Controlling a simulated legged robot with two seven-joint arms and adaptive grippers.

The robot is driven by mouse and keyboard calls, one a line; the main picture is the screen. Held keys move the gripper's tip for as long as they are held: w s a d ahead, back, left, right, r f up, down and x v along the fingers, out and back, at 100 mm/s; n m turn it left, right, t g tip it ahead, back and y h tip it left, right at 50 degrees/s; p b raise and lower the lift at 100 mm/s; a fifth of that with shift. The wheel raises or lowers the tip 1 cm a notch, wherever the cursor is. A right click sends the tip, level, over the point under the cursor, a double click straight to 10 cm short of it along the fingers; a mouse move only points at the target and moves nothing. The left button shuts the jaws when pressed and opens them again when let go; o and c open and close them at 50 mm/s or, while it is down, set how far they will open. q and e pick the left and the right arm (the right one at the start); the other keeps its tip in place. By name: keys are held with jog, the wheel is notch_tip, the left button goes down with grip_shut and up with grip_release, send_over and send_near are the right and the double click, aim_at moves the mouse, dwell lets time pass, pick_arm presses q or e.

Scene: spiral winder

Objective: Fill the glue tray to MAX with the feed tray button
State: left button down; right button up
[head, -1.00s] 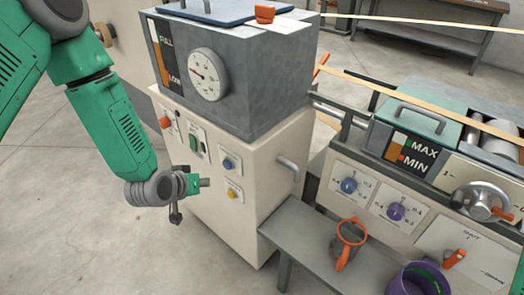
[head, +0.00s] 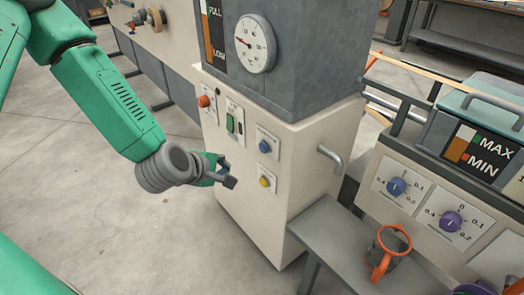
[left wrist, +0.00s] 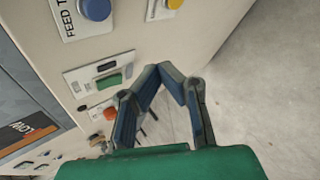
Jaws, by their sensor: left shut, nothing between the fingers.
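The blue feed tray button (head: 264,146) is on the cream cabinet front. It also shows in the left wrist view (left wrist: 96,8), beside a partly cut-off "FEED T" label. My left gripper (head: 228,178) is shut and empty, in front of the cabinet, left of and slightly below the blue button, apart from it in the picture. Its fingers also show in the left wrist view (left wrist: 172,72). The glue tray (head: 482,112) stands at the right with a MAX/MIN gauge (head: 461,145). Orange shows in the gauge's lower part with white above; the exact level is hard to read. My right gripper is out of view.
A yellow button (head: 264,181) sits below the blue one; a green switch (head: 231,121) and a red button (head: 204,101) sit to the left. A handle (head: 331,158) sticks out of the cabinet side.

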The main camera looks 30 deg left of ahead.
aim_at(263, 147)
pick_arm(q)
jog(key=w+d, duration=0.3)
jog(key=w, duration=0.5)
jog(key=shift+d+b, duration=0.15)
jog(key=shift+b, duration=0.15)
jog(key=shift+w, duration=0.15)
dwell(1.2)
jog(key=shift+w+d+r, duration=0.1)
jog(key=shift+w+d, duration=0.1)
jog(key=shift+w, duration=0.05)
jog(key=shift+w+d, duration=0.15)
jog(key=shift+w, duration=0.3)
dwell(4.8)
